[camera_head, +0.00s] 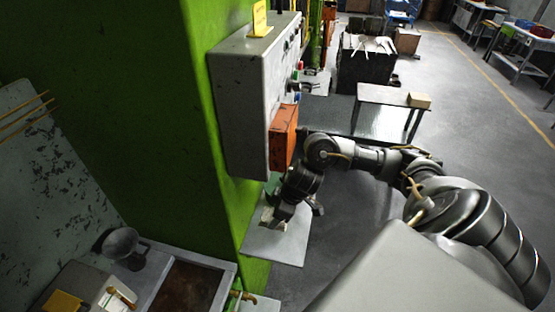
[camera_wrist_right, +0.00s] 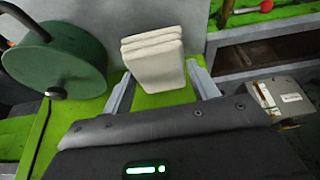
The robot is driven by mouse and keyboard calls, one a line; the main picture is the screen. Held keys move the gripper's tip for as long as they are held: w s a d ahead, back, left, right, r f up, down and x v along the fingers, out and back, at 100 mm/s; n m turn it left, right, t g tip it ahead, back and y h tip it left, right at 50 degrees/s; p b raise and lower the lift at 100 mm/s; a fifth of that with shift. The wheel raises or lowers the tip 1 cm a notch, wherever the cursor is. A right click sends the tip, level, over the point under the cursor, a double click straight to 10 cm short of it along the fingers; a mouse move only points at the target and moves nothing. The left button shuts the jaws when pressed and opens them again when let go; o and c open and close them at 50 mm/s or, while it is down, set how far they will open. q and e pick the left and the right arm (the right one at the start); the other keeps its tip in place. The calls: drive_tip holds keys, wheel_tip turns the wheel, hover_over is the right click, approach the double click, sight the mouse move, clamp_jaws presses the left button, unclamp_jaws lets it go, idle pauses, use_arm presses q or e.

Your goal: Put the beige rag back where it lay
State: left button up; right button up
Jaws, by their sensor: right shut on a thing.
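The beige rag (camera_wrist_right: 153,58), a folded stack of pale layers, is in the right wrist view between the two fingers of my right gripper (camera_wrist_right: 160,72). The gripper is shut on it. In the head view my right gripper (camera_head: 271,217) points down beside the green column, above a pale grey plate (camera_head: 283,246). The rag is small and partly hidden by the gripper there. I cannot tell whether the rag touches a surface. My left gripper is not in view.
A green round thing (camera_wrist_right: 58,68) with a dark handle is close to the left of the gripper. A grey control box (camera_head: 240,95) with an orange box (camera_head: 283,137) is above the arm. A labelled box (camera_wrist_right: 283,98) is at right. A table (camera_head: 391,95) stands behind.

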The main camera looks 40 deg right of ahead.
wheel_tip(320, 180, down, 3)
drive_tip(key=b, duration=0.3)
drive_tip(key=shift+d+f, duration=0.1)
drive_tip(key=shift+d, duration=0.05)
drive_tip(key=shift+s+f+b, duration=0.1)
drive_tip(key=shift+f+b, duration=0.7)
drive_tip(key=shift+b, duration=0.45)
drive_tip(key=shift+f, duration=0.75)
use_arm(q)
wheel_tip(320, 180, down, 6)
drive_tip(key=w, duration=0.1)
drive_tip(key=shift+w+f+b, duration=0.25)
drive_tip(key=shift+b, duration=0.15)
use_arm(e)
drive_tip(key=shift+f, duration=0.6)
drive_tip(key=shift+f, duration=0.2)
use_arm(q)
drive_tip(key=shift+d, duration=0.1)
use_arm(e)
drive_tip(key=o, duration=1)
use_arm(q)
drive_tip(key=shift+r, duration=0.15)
use_arm(e)
drive_tip(key=v, duration=1.1)
